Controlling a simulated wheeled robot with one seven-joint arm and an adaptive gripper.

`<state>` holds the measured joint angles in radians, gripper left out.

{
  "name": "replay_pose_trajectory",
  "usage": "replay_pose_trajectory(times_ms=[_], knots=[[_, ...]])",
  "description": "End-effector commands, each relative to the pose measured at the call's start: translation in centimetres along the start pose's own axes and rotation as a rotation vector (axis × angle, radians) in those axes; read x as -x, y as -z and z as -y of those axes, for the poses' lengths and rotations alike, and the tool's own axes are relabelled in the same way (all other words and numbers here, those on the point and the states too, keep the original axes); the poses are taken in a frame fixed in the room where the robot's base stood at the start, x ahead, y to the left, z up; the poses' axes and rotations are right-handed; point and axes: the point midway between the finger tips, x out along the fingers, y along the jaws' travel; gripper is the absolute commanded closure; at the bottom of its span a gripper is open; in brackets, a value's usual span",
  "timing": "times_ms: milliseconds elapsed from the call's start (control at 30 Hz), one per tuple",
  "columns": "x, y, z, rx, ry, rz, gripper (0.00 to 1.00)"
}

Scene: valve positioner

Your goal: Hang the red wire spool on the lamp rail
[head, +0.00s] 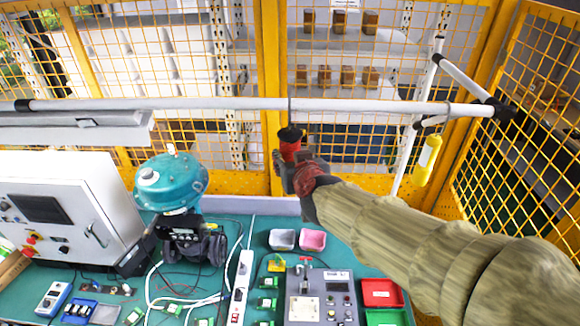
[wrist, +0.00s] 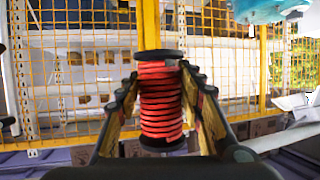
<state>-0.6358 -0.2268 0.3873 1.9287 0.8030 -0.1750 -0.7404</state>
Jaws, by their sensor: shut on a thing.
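The red wire spool (head: 290,148) with black end flanges is upright in my gripper (head: 286,170), just below the lamp rail. In the wrist view the spool (wrist: 160,100) sits between both fingers of my gripper (wrist: 160,108), which are closed on its sides. The lamp rail (head: 200,104) is a white horizontal bar crossing in front of the yellow mesh. A thin dark hook-like line rises from the spool's top to the rail. I cannot tell whether it is hooked over the rail or only in front of it.
A yellow cylinder (head: 428,158) hangs from the rail's right part. A white lamp (head: 80,130) is at its left. Below, the green bench holds a teal valve positioner (head: 172,185), a grey cabinet (head: 75,210), small bins (head: 312,240) and a control box (head: 322,295).

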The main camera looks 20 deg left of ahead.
Motion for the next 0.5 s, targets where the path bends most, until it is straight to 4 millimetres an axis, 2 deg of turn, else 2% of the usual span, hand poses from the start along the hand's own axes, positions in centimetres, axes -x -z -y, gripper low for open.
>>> replay_pose_trajectory(times_ms=[367, 500], knots=[[-2.5, 1.1, -0.8, -0.001, -0.001, -0.003, 0.98], [-2.9, 0.0, -0.7, 0.001, 0.0, -0.002, 0.98]])
